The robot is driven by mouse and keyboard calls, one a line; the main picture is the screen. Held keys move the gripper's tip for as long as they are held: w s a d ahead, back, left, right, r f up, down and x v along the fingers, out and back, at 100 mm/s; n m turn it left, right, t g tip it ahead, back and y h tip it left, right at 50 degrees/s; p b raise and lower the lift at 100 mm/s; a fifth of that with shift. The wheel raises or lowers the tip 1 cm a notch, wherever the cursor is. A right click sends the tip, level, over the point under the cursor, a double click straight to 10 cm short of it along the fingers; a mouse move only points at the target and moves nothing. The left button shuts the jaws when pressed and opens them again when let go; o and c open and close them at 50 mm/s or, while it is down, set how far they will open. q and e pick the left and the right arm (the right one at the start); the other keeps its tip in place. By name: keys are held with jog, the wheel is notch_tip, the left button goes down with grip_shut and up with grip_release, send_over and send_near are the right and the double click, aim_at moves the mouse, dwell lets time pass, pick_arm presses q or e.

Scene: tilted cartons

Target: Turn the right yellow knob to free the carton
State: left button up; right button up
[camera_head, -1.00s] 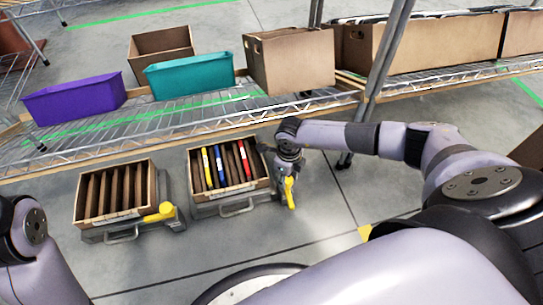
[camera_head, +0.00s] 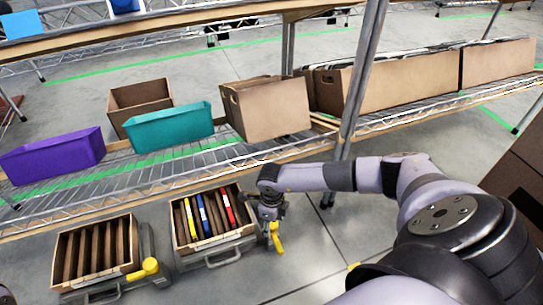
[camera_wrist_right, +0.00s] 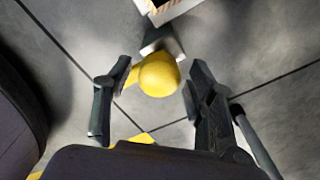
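The right yellow knob (camera_head: 276,238) hangs at the right side of the right carton (camera_head: 186,238). In the right wrist view the yellow knob (camera_wrist_right: 159,75) lies between the two fingers of my right gripper (camera_wrist_right: 150,92). The fingers stand apart, with a visible gap between the knob and the right finger; the left finger is close to the knob's handle. In the head view my right gripper (camera_head: 270,212) is at the knob, its fingers partly hidden. The right carton holds brown dividers and yellow, blue and red items. My left gripper is not in view.
A left carton (camera_head: 62,262) with brown dividers and its own yellow knob (camera_head: 150,266) stands at the left. A wire shelf (camera_head: 130,180) behind carries a purple bin (camera_head: 52,158), a teal bin (camera_head: 170,130) and cardboard boxes (camera_head: 272,110). Open floor lies to the right.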

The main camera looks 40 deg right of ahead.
jog(key=shift+r, duration=0.1)
notch_tip(320, 180, up, 12)
jog(key=shift+f, duration=0.1)
dwell(0.5)
dwell(0.4)
